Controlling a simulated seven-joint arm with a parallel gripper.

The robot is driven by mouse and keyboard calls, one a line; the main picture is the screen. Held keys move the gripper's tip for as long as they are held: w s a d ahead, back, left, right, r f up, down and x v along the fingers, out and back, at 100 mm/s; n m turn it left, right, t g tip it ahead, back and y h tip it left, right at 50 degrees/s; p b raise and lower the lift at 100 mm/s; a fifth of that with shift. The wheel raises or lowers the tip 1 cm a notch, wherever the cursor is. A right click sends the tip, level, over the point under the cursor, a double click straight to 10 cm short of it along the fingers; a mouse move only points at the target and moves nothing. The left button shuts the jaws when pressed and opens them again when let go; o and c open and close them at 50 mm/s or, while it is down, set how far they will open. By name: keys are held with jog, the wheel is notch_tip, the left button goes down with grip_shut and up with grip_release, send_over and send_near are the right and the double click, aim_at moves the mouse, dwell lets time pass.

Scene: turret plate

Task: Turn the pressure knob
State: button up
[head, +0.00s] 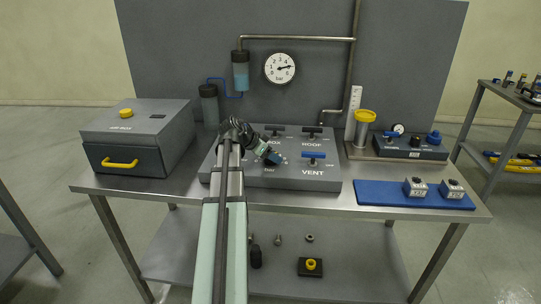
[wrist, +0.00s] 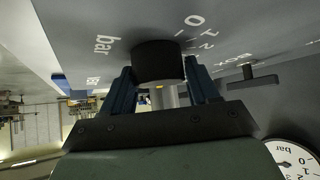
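The pressure knob (wrist: 158,60) is a black cylinder on the grey plate (wrist: 85,20), beside a printed "bar" scale in the wrist view. A pale shaft with a small yellow mark shows below it. My gripper (wrist: 160,65) has two blue fingers, one on either side of the knob, their tips close to its sides; I cannot tell whether they press on it. In the head view my gripper (head: 270,157) is at the plate (head: 315,183), left of VENT, and hides the knob. The round white gauge (head: 280,68) has its needle pointing right.
A grey box (head: 135,135) with a yellow handle is left. A yellow-topped cylinder (head: 364,125) and a blue mat (head: 385,196) with two small blocks are right.

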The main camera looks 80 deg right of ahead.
jog(key=o, duration=0.3)
jog(key=shift+o, duration=0.2)
jog(key=v, duration=1.4)
